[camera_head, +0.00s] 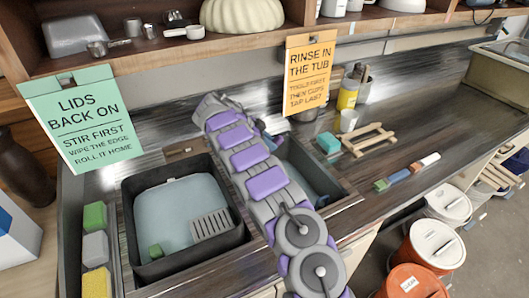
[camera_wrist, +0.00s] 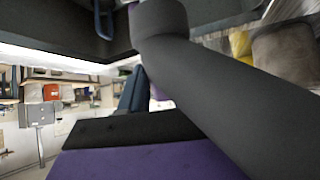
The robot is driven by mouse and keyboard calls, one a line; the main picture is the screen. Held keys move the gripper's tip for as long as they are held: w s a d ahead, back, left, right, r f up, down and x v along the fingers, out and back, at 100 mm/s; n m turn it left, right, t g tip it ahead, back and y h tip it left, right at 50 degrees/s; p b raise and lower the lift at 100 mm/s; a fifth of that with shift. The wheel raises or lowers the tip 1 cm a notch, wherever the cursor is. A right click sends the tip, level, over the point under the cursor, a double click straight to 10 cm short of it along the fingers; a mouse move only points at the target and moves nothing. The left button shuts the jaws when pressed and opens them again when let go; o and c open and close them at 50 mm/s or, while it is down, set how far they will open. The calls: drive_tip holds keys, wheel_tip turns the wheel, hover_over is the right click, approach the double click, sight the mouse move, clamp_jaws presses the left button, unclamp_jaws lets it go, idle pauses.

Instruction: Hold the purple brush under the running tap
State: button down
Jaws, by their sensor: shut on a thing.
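My gripper (camera_head: 212,106) is at the far end of my grey and purple arm, in the head view at the back of the counter by the sinks. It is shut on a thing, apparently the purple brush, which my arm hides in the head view. I cannot make out running water.
A dark basin (camera_head: 128,215) with pale blue inside holds a grey grate (camera_head: 211,224) and a green block (camera_head: 156,251). A second basin (camera_head: 322,178) is partly behind my arm. Right of it lie a wooden rack (camera_head: 368,140) and a teal block (camera_head: 328,142). A shelf overhangs the back.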

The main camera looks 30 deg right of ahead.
drive_tip(key=shift+s+d+b, duration=0.1)
drive_tip(key=shift+d+b, duration=0.2)
drive_tip(key=shift+d, duration=0.1)
drive_tip(key=s+a+b, duration=0.2)
drive_tip(key=s+b, duration=0.1)
drive_tip(key=s, duration=0.4)
drive_tip(key=shift+s+b, duration=0.3)
drive_tip(key=shift+s, duration=0.1)
idle(0.4)
idle(1.2)
drive_tip(key=s+a+r, duration=0.1)
drive_tip(key=s+r, duration=0.3)
drive_tip(key=s, duration=0.1)
idle(0.4)
